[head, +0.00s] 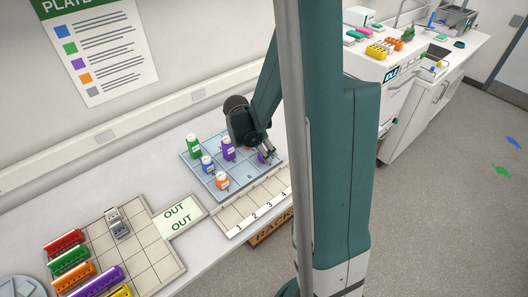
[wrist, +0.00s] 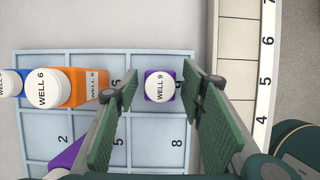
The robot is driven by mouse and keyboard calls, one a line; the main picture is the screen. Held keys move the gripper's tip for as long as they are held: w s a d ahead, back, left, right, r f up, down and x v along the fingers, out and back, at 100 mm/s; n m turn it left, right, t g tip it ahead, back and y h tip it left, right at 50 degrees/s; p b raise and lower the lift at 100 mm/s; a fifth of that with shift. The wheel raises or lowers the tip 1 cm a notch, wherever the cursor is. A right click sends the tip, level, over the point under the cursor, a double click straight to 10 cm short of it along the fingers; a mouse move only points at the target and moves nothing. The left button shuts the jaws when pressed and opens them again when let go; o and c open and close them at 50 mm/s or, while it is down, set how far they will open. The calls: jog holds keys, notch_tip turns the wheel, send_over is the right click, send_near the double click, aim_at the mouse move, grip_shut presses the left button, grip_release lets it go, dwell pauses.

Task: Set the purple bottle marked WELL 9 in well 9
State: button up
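The purple bottle marked WELL 9 (wrist: 160,86) stands upright in the blue-grey well tray (wrist: 150,127), in the cell beside the one numbered 8. That cell's own number is not clear to read. In the wrist view my gripper (wrist: 160,92) is open, with one green-padded finger on each side of the bottle and a narrow gap showing on both sides. In the head view my gripper (head: 269,156) is low at the right part of the tray, and only a bit of purple (head: 262,158) shows by its fingers.
An orange bottle marked WELL 6 (wrist: 57,87) and a blue bottle (wrist: 9,83) stand left. A green bottle (head: 193,144) and another purple bottle (head: 228,151) also stand on the tray. A numbered pale rack (head: 240,215) lies along the tray's front.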

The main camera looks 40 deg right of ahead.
jog(key=shift+r, duration=0.15)
jog(key=p+v, duration=0.1)
jog(key=v, duration=1.1)
dwell(0.6)
jog(key=shift+a, duration=0.1)
jog(key=s+a+r+m+t+y, duration=0.1)
jog(key=s+a+r+m+t, duration=0.1)
jog(key=s+a+r+m, duration=0.2)
jog(key=s+a+r+m+t+y, duration=0.2)
jog(key=s+a+r+m, duration=0.3)
jog(key=a+m, duration=0.3)
jog(key=s+a+r+m+t+y, duration=0.1)
jog(key=s+a+r+m+t, duration=0.2)
jog(key=a, duration=0.9)
jog(key=shift+s+a+r+m, duration=0.4)
jog(key=shift+s+r+m, duration=0.55)
jog(key=shift+m, duration=0.55)
jog(key=shift+w, duration=0.1)
